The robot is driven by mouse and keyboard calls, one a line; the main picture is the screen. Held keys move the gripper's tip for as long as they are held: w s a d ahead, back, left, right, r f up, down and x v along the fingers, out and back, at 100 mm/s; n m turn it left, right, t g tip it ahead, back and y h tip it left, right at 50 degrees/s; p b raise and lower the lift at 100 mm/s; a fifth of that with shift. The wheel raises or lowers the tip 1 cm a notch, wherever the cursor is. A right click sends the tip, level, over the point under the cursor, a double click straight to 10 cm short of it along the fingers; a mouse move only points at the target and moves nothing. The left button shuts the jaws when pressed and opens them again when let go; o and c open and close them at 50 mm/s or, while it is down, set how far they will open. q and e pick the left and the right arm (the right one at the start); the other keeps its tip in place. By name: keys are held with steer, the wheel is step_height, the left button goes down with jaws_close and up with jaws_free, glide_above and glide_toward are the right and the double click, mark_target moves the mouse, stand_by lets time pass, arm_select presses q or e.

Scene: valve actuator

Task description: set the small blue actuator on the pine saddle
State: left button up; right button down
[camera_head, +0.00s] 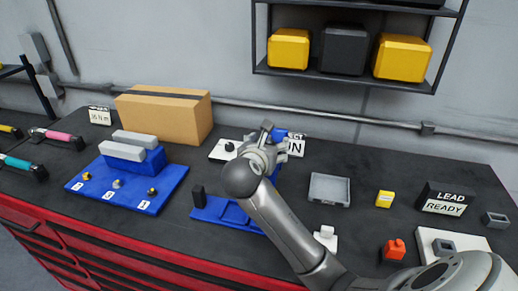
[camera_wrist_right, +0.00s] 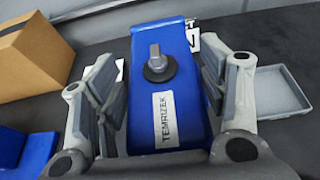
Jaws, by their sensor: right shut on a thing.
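My right gripper (camera_head: 262,152) is over the middle of the bench in the head view, with its arm coming from the lower right. In the wrist view the gripper (camera_wrist_right: 165,105) has its fingers on both sides of a blue actuator (camera_wrist_right: 192,101), shut on it. The actuator has a grey knob on a black collar and a white label reading TEMRUZEK. In the head view my gripper hides most of it; a blue bit (camera_head: 280,134) shows behind the fingers. I cannot make out a pine saddle in either view. My left gripper is not in view.
A blue fixture plate (camera_head: 212,208) lies under my right arm. A larger blue plate (camera_head: 154,203) with grey bars on a block is at left, before a cardboard box (camera_head: 190,124). A grey tray (camera_head: 329,189), yellow block (camera_head: 384,199) and LEAD READY sign (camera_head: 445,199) are at right.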

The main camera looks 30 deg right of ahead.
steer(key=w+d+f, duration=0.1)
steer(key=d+f, duration=0.1)
steer(key=w+d+f, duration=0.2)
steer(key=shift+f+p, duration=0.1)
steer(key=shift+p, duration=0.2)
steer(key=shift+w+d+f, duration=0.2)
steer(key=shift+d+f, duration=0.05)
steer(key=shift+f, duration=0.2)
steer(key=shift+w+d+f, duration=0.2)
steer(key=shift+d+f, duration=0.05)
steer(key=shift+f, duration=0.15)
steer(key=shift+f+p, duration=0.6)
steer(key=shift+f, duration=1)
steer(key=c, duration=0.5)
jaws_free()
steer(key=shift+f, duration=0.35)
steer(key=shift+o, duration=1.2)
steer(key=shift+s+a+r, duration=0.1)
